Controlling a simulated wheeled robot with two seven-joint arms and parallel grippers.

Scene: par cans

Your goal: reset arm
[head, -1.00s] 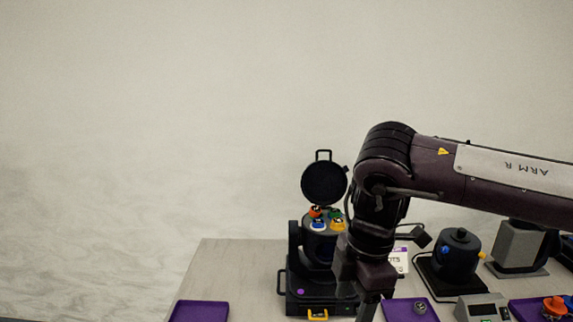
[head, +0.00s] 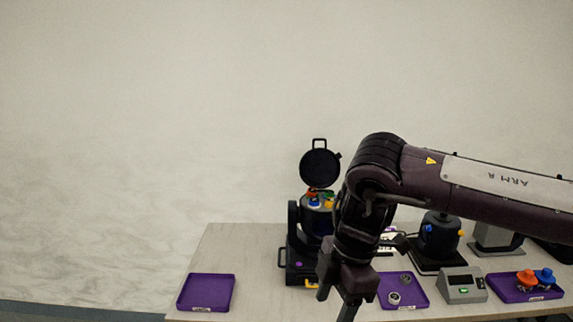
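My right arm, labelled "ARM R", comes in from the right and bends down over the table. My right gripper (head: 347,309) hangs at the bottom edge of the head view, in front of the table, and its fingertips are cut off or too dark to read. My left gripper is not in the picture. Behind my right arm stands a black par can (head: 319,225) with its round lid (head: 320,168) tipped up and coloured parts, orange, blue, green and yellow, at its top. My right wrist hides part of its right side.
An empty purple tray (head: 206,291) lies at the table's left. Another purple tray (head: 416,301) holds small round parts. A grey device (head: 463,288) and a purple tray (head: 506,293) with orange and blue knobs stand right. A second black can (head: 440,232) stands behind.

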